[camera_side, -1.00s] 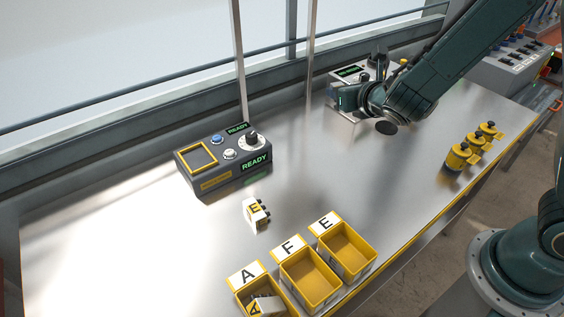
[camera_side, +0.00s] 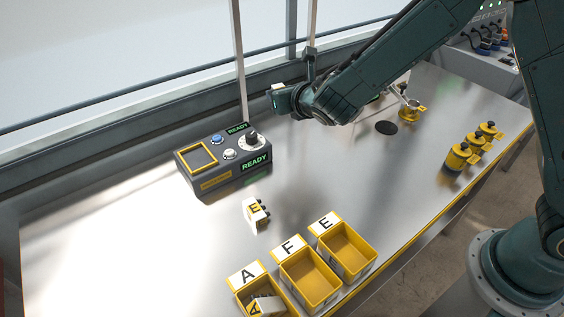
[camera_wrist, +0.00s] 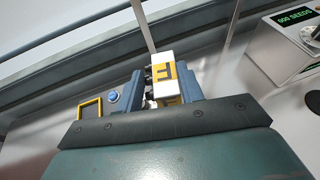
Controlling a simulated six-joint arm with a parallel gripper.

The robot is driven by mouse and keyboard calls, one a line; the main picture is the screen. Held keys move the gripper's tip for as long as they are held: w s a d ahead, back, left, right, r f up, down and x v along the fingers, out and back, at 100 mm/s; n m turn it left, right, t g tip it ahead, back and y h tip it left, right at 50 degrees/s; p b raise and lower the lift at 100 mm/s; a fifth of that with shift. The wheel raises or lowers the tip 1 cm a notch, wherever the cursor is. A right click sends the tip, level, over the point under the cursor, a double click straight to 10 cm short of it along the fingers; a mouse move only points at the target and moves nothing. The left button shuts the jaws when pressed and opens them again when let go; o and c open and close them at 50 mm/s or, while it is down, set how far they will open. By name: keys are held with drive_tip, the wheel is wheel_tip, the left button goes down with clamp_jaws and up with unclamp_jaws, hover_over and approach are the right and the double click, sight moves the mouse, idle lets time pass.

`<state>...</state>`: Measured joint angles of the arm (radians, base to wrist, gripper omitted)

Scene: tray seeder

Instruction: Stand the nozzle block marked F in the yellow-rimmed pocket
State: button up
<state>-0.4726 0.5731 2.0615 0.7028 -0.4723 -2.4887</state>
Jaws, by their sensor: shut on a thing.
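My gripper (camera_side: 276,98) is shut on a white and yellow nozzle block (camera_wrist: 153,66), held in the air near the back rail. In the wrist view the block sits between the two blue fingers; its dark letter looks like F, seen at an angle. Only a small pale part of the block shows in the side view (camera_side: 278,87). The yellow-rimmed pocket (camera_side: 212,165) is on the left of the dark console's top and looks empty. It also shows in the wrist view (camera_wrist: 81,110), left of and beyond the gripper.
A block marked E (camera_side: 254,214) lies on the table before the console (camera_side: 215,188). Yellow bins A (camera_side: 250,299), F (camera_side: 309,296) and E (camera_side: 347,267) stand at the front; A holds a block. Several yellow pieces (camera_side: 456,159) stand at right.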

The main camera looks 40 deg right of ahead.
drive_tip(key=w+a+n+y, duration=0.1)
drive_tip(key=w+a, duration=0.3)
drive_tip(key=a, duration=0.6)
drive_tip(key=n+y, duration=0.1)
drive_tip(key=y, duration=0.1)
hover_over(199, 165)
drive_tip(key=shift+w+f, duration=0.2)
drive_tip(key=shift+f, duration=0.75)
drive_tip(key=shift+f, duration=0.2)
drive_tip(key=shift+f, duration=4.55)
drive_tip(key=shift+f, duration=0.25)
drive_tip(key=o, duration=1.2)
drive_tip(key=shift+s, duration=0.15)
